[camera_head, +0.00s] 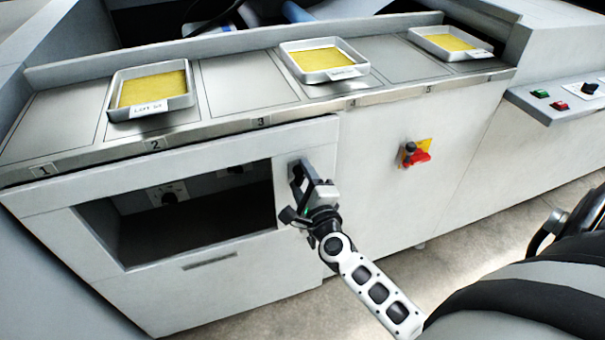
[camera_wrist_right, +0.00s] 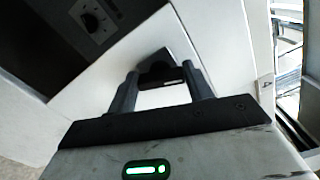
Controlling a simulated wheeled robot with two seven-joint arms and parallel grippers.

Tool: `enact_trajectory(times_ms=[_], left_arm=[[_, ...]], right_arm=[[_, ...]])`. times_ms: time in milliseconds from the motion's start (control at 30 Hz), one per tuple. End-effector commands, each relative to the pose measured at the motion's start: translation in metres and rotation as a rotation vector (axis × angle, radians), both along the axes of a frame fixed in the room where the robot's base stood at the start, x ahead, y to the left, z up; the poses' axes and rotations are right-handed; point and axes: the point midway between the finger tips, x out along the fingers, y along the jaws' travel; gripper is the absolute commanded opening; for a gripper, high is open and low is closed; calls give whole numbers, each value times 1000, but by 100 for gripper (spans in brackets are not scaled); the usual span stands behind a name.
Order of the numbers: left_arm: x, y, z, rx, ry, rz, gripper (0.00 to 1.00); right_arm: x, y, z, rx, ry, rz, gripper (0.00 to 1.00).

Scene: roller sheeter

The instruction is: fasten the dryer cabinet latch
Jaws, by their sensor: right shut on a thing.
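The dryer cabinet (camera_head: 190,285) is a light grey housing under the counter, with a dark rectangular opening at the left. Its dark latch (camera_head: 296,170) sits on the panel to the right of that opening. My right gripper (camera_head: 312,188) is at the latch, with its arm coming from the lower right. In the right wrist view, the two fingers of my right gripper (camera_wrist_right: 160,84) stand on either side of the black latch piece (camera_wrist_right: 160,72) and are shut on it. The fingers hide part of the latch, so I cannot tell whether it is engaged. My left gripper is not in view.
Three trays with yellow sheets stand on the counter: left (camera_head: 150,92), middle (camera_head: 323,60) and right (camera_head: 448,43). A red and yellow switch (camera_head: 415,152) sticks out to the right of my gripper. A control panel (camera_head: 575,98) juts out at the far right.

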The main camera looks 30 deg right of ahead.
Motion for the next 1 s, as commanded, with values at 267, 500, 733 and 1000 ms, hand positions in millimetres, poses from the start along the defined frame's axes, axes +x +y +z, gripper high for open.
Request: enact_trajectory(times_ms=[267,500,733,1000], left_arm=[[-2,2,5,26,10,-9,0],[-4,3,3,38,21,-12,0],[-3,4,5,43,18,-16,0],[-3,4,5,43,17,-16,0]], right_arm=[[0,0,1,-204,48,0,28],[0,0,0,-314,73,-1,28],[1,0,-1,-359,84,-1,28],[1,0,-1,-368,86,-1,28]])
